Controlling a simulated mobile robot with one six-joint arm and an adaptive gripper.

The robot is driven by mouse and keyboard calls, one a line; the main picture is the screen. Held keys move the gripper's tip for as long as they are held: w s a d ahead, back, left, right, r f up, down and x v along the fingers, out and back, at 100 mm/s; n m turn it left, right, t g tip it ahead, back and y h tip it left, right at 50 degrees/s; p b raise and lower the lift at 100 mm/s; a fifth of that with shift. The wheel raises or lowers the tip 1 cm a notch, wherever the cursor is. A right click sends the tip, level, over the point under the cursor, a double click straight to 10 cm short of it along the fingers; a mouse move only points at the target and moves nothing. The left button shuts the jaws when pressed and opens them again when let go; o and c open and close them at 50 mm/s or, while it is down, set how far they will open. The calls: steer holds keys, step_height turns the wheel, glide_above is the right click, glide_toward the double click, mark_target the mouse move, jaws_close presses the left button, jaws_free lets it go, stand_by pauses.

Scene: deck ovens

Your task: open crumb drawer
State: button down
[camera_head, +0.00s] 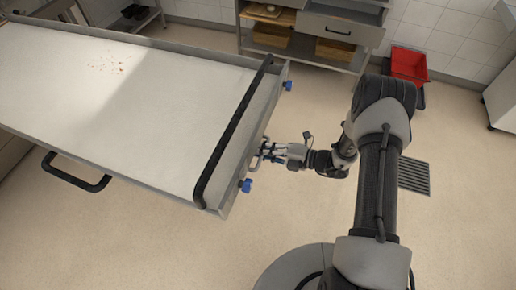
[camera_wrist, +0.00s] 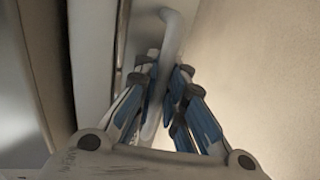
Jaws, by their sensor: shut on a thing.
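A pale, curved bar handle (camera_wrist: 172,35) runs between my gripper's fingers in the wrist view. My gripper (camera_wrist: 166,78) is shut on this handle, with blue-sided fingers on either side of it. In the head view my gripper (camera_head: 268,149) is at the right end face of a wide, pale, flat unit (camera_head: 130,110), between two blue knobs. The handle (camera_head: 258,158) shows there only in part. Brown crumbs (camera_head: 108,65) lie on the unit's pale surface. I cannot tell whether this surface is the crumb drawer's floor or the unit's top.
A black rail (camera_head: 232,133) runs along the unit's right end. A black side handle (camera_head: 75,172) sticks out at the front left. The floor around the front and right is mostly clear.

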steer(key=f+b+v, duration=0.1)
steer(key=f+v, duration=0.2)
steer(key=v, duration=1)
steer(key=d+f+b+v, duration=0.1)
steer(key=f+v, duration=0.1)
steer(key=v, duration=1.2)
steer(key=shift+s+d+f, duration=0.15)
steer(key=shift+f, duration=0.15)
steer(key=c, duration=1.7)
jaws_free()
steer(key=shift+o, duration=0.2)
steer(key=v, duration=1.2)
